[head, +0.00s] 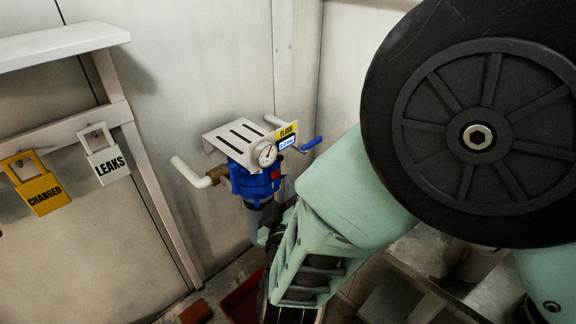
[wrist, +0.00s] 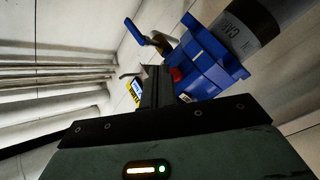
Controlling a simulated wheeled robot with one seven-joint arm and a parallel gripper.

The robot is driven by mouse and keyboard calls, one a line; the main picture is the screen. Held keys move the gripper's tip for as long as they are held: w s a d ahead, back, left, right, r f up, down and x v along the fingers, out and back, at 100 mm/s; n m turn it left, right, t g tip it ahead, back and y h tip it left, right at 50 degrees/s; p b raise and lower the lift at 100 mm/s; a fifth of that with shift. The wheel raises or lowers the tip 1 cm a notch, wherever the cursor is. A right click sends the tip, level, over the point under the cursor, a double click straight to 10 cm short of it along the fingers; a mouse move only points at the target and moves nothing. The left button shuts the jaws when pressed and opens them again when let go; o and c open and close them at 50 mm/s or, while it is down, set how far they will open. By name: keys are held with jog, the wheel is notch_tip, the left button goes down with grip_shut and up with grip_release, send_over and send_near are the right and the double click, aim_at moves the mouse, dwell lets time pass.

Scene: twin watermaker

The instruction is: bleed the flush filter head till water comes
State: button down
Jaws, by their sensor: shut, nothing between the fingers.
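The flush filter head (head: 250,182) is a blue cap under a white slotted bracket on the wall, with a yellow FLUSH tag (head: 287,132). A red bleed button (head: 275,175) sits on its side and shows in the wrist view (wrist: 177,75). A round gauge (head: 266,155) is above it. My gripper (wrist: 158,72) is shut and empty, its fingertips close beside the red button in the wrist view. I cannot tell whether they touch it. In the head view my arm reaches in from the right and the fingertips are not clear. No water shows.
A blue-handled valve (head: 311,144) stands right of the head, and a white pipe (head: 190,172) leaves it on the left. The grey filter housing (wrist: 258,27) carries a partly visible label. A reddish bin (head: 240,300) is below. CHANGED (head: 38,190) and LEAKS (head: 105,162) tags hang left.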

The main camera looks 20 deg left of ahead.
jog(key=shift+w+a, duration=0.15)
jog(key=shift+a, duration=0.2)
jog(key=shift+w+a, duration=0.15)
jog(key=shift+a, duration=0.3)
dwell(1.6)
jog(key=shift+d, duration=0.15)
jog(key=shift+s+d, duration=0.35)
jog(key=shift+d, duration=0.35)
jog(key=d, duration=0.1)
jog(key=s+d, duration=0.1)
jog(key=d, duration=0.1)
jog(key=s+d, duration=0.1)
jog(key=shift+d, duration=0.3)
dwell(0.4)
